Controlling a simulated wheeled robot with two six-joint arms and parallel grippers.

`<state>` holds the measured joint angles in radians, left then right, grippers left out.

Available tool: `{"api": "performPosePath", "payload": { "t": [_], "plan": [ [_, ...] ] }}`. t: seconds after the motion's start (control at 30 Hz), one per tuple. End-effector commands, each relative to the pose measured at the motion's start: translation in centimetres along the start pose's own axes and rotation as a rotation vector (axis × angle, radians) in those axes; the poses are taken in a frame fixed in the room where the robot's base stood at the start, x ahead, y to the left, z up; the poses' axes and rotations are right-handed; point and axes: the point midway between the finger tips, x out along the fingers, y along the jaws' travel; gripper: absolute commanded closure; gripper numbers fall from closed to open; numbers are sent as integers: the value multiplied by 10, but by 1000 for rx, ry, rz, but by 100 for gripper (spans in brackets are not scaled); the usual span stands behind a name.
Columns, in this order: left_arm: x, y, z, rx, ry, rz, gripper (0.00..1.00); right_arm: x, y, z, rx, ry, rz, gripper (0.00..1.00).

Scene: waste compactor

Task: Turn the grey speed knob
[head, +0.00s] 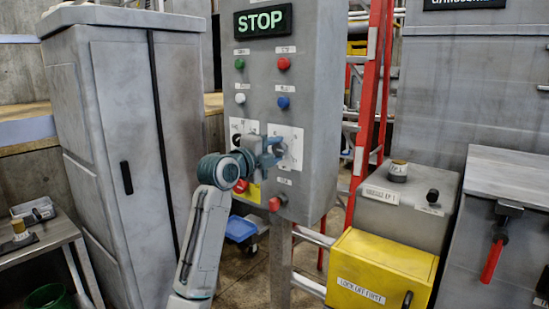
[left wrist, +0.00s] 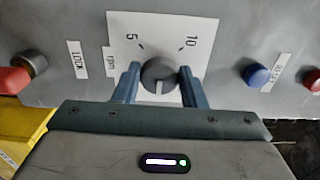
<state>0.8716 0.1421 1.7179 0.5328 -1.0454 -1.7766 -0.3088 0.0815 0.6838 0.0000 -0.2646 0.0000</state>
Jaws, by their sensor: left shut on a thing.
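The grey speed knob (left wrist: 159,73) sits on a white dial plate (left wrist: 200,32) marked 5, 10 and rpm. Its white pointer line faces the bottom of the left wrist view, towards my gripper's body. My left gripper (head: 276,151) is at the panel front in the head view, shut on the knob. In the left wrist view, one blue finger lies on each side of the knob. In the head view the gripper largely hides the knob; part of the dial plate (head: 296,136) shows. My right gripper is in neither view.
The control panel (head: 320,60) has a lit STOP display (head: 263,21). Green, red, white and blue buttons sit above the dial, and a red button (head: 275,203) sits below. A grey cabinet (head: 110,130) stands left, a red ladder (head: 368,100) behind, a yellow box (head: 385,262) right.

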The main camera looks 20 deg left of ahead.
Motion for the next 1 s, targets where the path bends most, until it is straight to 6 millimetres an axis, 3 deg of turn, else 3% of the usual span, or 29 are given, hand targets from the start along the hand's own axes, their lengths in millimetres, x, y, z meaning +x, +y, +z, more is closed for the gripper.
{"api": "performPosePath", "payload": {
  "t": [0.17, 0.5, 1.0],
  "plan": [
    [0, 3, 0, 140, 1, 2, 85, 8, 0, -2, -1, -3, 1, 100],
    [0, 2, 0, 320, 2, 4, 85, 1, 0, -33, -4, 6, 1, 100],
    [0, 1, 0, 373, 2, 4, 85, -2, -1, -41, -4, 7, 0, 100]
  ]
}}
